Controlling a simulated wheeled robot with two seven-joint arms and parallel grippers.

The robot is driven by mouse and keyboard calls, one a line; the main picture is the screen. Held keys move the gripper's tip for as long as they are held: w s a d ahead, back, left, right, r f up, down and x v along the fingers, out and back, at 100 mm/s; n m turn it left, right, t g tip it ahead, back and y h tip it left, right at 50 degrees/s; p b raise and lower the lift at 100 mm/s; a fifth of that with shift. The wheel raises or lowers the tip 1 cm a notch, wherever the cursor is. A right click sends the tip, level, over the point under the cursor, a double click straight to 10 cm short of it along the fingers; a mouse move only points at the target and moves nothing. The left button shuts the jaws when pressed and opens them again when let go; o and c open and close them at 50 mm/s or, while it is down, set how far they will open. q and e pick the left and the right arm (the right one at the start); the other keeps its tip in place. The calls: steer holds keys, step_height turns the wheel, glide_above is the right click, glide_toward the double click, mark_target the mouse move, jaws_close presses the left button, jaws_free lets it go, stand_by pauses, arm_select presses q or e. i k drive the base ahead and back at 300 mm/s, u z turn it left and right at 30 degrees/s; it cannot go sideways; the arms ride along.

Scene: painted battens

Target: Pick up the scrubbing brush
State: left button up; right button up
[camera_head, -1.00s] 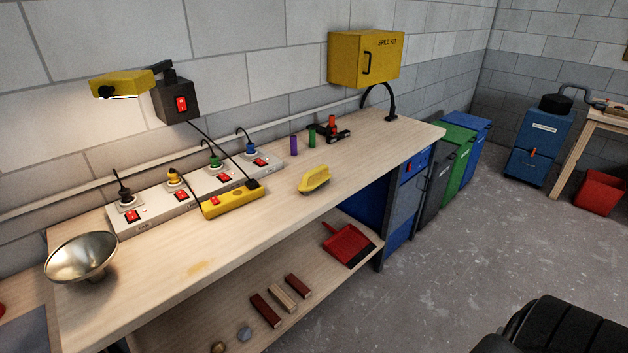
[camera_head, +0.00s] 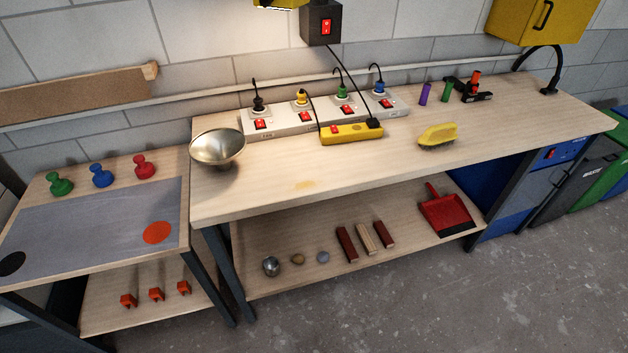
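The scrubbing brush (camera_head: 438,135) has a yellow body with a handle and dark bristles underneath. It lies bristles down on the right half of the wooden workbench (camera_head: 270,182), near the front edge, to the right of the yellow power strip (camera_head: 352,133). Nothing covers it. Neither of my grippers is in the head view.
On the bench stand a metal bowl (camera_head: 218,146), a white socket strip (camera_head: 283,124) with plugs, and purple (camera_head: 425,94) and green (camera_head: 446,92) cylinders. The lower shelf holds a red dustpan (camera_head: 446,212) and battens (camera_head: 366,238). The bench front around the brush is clear.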

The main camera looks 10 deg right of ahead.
mark_target(438, 135)
steer(key=i, duration=0.85)
steer(key=z, duration=0.65)
